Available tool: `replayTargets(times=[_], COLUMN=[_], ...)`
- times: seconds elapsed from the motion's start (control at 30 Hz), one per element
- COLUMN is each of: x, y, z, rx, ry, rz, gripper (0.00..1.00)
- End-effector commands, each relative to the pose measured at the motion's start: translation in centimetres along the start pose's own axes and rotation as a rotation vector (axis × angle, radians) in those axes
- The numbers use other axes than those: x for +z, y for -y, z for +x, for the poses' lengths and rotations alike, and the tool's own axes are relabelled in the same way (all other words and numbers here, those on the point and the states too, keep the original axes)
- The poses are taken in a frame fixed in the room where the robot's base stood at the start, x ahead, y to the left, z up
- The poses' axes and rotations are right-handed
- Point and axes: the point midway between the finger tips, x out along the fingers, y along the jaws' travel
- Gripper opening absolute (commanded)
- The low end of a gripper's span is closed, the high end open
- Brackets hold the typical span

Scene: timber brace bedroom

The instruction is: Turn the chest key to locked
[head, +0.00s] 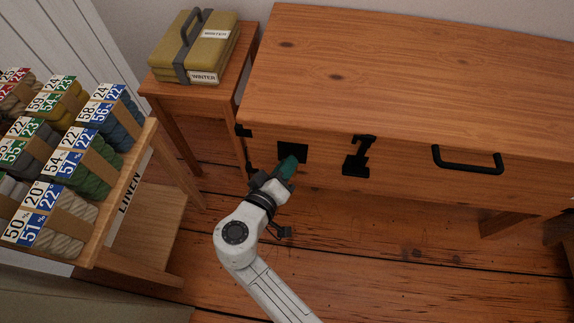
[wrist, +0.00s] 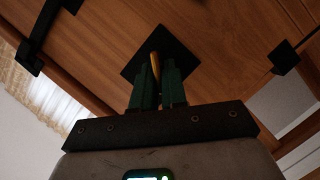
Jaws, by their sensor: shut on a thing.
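The wooden chest (head: 400,80) stands against the wall, with a black square lock plate (head: 293,151) low on the left of its front. In the wrist view the brass-coloured key (wrist: 155,66) stands out from the dark lock plate (wrist: 168,45). My gripper (head: 287,168) is at the lock plate in the head view. Its green fingers (wrist: 157,82) are shut on the key in the wrist view. The key is hidden behind the fingers in the head view. The lettering or marks on the plate, if any, cannot be made out.
A black hasp (head: 358,157) and a black handle (head: 467,159) are right of the lock plate. A small side table (head: 205,92) with a yellow case (head: 197,50) stands left. Floor at lower right is clear.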

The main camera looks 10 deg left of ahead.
Motion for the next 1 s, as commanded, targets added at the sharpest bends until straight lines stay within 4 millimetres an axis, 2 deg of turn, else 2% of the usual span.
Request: replayTargets(times=[0.5, 1.0], x=[0.20, 0.28], y=[0.67, 0.88], z=[0.05, 0.04], rx=[0.174, 0.252], ry=[0.000, -0.002], rz=[-0.425, -0.616], gripper=[0.00, 0.00])
